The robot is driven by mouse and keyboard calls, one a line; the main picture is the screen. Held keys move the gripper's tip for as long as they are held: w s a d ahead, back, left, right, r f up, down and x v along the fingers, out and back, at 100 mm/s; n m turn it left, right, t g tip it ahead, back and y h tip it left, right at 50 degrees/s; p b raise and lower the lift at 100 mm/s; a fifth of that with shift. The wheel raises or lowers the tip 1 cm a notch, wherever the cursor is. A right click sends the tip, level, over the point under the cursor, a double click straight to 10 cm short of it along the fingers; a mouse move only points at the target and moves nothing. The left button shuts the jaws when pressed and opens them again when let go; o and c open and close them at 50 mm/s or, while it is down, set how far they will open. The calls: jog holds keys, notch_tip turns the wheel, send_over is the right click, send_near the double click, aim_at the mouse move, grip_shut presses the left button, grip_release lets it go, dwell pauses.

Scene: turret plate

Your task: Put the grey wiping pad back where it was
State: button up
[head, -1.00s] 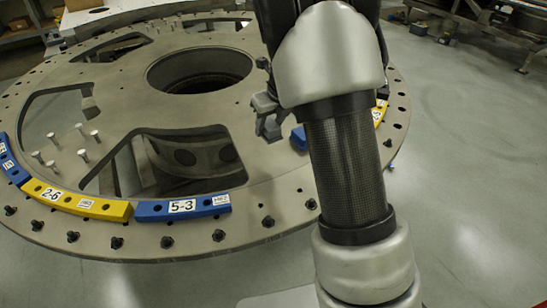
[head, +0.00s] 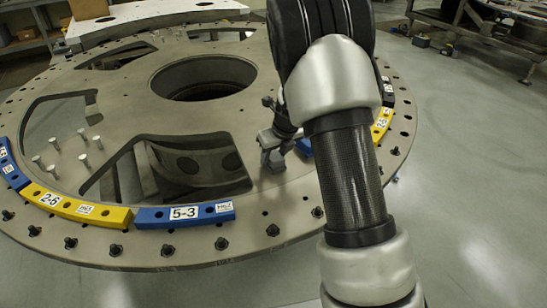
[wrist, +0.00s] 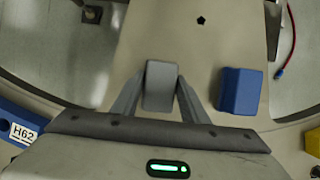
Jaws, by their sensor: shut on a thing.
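The grey wiping pad (wrist: 160,84) is a small grey block held between the two fingers of my gripper (wrist: 160,98) in the wrist view. In the head view my gripper (head: 273,152) hangs over or at the plate's bare web, right of the large front opening. The pad is hard to tell from the grey fingers there. A blue block (wrist: 240,90) sits on the plate just right of the pad in the wrist view, apart from it. It also shows in the head view (head: 304,147), partly hidden by my arm. I cannot tell whether the pad touches the plate.
The round turret plate (head: 245,122) has large openings and a bolted rim. Blue segment 5-3 (head: 185,215) and yellow segment 2-6 (head: 75,207) lie along its front edge. Several upright pins (head: 83,159) stand at the left. A red cable (wrist: 288,50) shows at the right in the wrist view.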

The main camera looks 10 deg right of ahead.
jog(key=shift+f, duration=0.15)
jog(key=o, duration=1.1)
